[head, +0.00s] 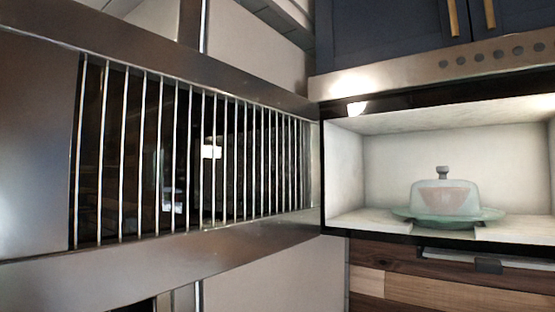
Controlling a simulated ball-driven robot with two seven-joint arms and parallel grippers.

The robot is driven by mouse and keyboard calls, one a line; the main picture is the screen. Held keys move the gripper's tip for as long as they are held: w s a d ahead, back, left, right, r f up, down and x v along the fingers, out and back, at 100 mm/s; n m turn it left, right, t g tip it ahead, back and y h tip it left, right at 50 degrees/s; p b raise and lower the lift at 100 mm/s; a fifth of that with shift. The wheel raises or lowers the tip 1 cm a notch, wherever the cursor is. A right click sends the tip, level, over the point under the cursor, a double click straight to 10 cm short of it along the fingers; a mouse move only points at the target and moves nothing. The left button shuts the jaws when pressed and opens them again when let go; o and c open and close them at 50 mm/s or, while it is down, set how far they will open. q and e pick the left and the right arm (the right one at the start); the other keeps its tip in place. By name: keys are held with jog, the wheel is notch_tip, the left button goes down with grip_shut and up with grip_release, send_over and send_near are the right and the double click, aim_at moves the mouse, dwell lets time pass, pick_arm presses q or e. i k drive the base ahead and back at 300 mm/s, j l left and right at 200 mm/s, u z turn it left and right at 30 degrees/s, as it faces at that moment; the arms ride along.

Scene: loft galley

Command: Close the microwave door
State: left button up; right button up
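The microwave (440,147) is at the right of the head view, with its lit white cavity open to me. Its door (45,155) stands wide open, swung out to the left and filling the left and middle of the view. The door has a steel frame and a dark window behind several vertical metal bars. Its hinge side meets the cavity's left edge. Inside the cavity, a covered dish (445,197) with a knobbed lid sits on a greenish glass plate (407,213). Neither of my grippers shows.
Above the cavity is a steel strip with a row of round knobs or holes (480,56). Dark blue cabinets (385,38) with brass handles hang above it. Wooden drawer fronts (400,290) lie below. The door covers much of the space at left.

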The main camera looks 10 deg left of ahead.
aim_at(138, 164)
jog(key=j+z, duration=1.1)
jog(key=k+j, duration=0.1)
jog(key=j, duration=0.25)
jog(key=k+j+z, duration=0.1)
jog(key=j, duration=0.3)
jog(key=k+j, duration=0.1)
jog(key=j, duration=0.25)
jog(key=k+j+z, duration=0.15)
jog(key=j, duration=0.25)
